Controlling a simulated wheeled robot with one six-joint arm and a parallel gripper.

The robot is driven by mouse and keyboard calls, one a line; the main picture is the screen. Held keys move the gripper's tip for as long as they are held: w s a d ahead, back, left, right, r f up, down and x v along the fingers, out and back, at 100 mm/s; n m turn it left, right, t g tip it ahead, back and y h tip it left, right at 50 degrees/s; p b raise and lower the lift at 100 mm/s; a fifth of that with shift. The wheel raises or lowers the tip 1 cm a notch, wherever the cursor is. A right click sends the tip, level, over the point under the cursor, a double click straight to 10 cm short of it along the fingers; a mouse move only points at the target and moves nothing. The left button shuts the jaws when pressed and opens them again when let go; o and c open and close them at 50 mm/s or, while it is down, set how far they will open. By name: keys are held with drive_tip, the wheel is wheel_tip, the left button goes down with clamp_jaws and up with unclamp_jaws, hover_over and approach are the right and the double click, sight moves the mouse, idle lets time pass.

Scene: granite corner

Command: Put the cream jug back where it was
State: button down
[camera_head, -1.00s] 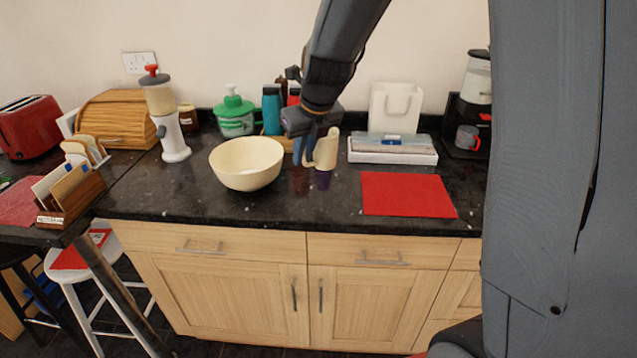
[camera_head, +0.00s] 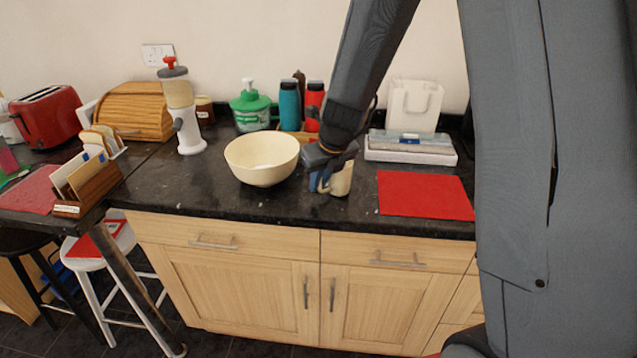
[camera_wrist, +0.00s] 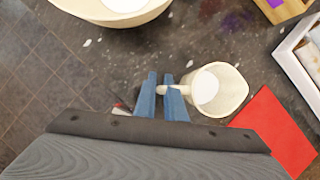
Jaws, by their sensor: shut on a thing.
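The cream jug (camera_head: 341,180) is pale cream and upright, at or just above the dark worktop between the bowl and the red mat. In the wrist view the jug (camera_wrist: 226,88) shows from above, with white in its bottom and its handle pointing left. My gripper (camera_head: 319,186) is at the jug's left side. In the wrist view my gripper's blue fingers (camera_wrist: 162,92) are shut on the jug's handle. I cannot tell whether the jug's base touches the worktop.
A cream bowl (camera_head: 262,160) stands left of the jug. A red mat (camera_head: 425,195) lies to the right. A white box (camera_head: 410,155), a red bottle (camera_head: 313,105) and a teal bottle (camera_head: 289,104) stand behind. Bare worktop (camera_head: 230,200) runs along the front edge.

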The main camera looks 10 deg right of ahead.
drive_tip(key=c, duration=1.8)
unclamp_jaws()
drive_tip(key=shift+f, duration=0.1)
drive_tip(key=shift+c, duration=0.2)
